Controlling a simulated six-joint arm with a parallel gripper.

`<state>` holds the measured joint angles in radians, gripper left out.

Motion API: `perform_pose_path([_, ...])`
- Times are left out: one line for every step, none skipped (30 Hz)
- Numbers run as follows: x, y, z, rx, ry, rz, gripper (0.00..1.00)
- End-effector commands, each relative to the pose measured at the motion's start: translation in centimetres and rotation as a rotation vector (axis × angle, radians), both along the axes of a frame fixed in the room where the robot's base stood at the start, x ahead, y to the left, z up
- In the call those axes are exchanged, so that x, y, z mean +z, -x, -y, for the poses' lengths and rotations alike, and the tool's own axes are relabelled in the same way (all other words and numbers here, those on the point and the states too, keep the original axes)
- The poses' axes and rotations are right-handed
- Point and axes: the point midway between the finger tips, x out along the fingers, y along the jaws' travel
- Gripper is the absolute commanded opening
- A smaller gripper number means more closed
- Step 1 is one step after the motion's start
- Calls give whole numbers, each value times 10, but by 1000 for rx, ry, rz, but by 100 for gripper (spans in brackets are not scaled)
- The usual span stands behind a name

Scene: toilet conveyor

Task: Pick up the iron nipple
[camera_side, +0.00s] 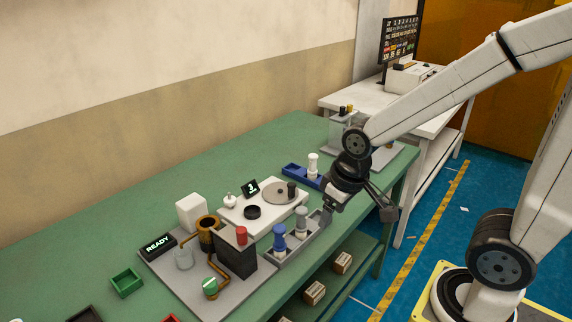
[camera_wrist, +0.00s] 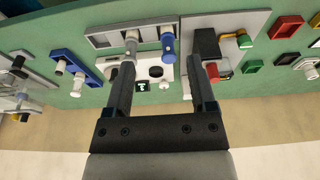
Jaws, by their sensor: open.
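No part is labelled as the iron nipple, and I cannot tell for sure which it is. A grey-topped fitting (camera_side: 302,215) stands upright in the grey rack (camera_side: 272,258), beside a blue fitting (camera_side: 279,238). A dark short cylinder (camera_side: 291,188) stands on a round disc. My gripper (camera_side: 358,205) is open and empty, to the right of the rack and apart from the parts. In the wrist view, the grey-topped fitting (camera_wrist: 131,42) shows beyond the left finger and the blue fitting (camera_wrist: 167,42) between the fingers (camera_wrist: 160,68).
A white device with a black ring (camera_side: 253,212) lies behind the rack. A blue tray (camera_side: 296,173) holds a white part (camera_side: 313,165). A dark block (camera_side: 236,257) with a red cap (camera_side: 241,235) stands left of the rack. The green table (camera_side: 200,170) is clear toward the wall.

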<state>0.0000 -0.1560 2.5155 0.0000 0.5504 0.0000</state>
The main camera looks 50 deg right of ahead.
Motion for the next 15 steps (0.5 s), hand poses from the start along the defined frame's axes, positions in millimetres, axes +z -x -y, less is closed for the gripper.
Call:
perform_pose_path([4, -1, 0, -6, -2, 1, 72])
perform_pose_path([3, -3, 2, -26, -9, -7, 72])
perform_pose_path([3, -5, 3, -46, -17, -13, 72])
perform_pose_path([3, -6, 4, -61, -24, -17, 72])
perform_pose_path([3, -8, 5, -76, -28, -21, 72])
perform_pose_path([3, -10, 7, -99, -38, -28, 72])
perform_pose_path([3, -12, 8, -119, -45, -32, 72])
perform_pose_path([4, -14, 9, -136, -53, -37, 72])
perform_pose_path([4, -16, 11, -158, -61, -45, 72])
perform_pose_path([4, -18, 13, -179, -69, -50, 72])
perform_pose_path([4, -21, 14, -202, -80, -55, 72])
perform_pose_path([5, -23, 16, -230, -90, -64, 72])
perform_pose_path([5, -25, 18, -252, -100, -70, 72])
perform_pose_path([5, -28, 20, -280, -111, -76, 72])
perform_pose_path([5, -32, 23, -314, -125, -86, 72])
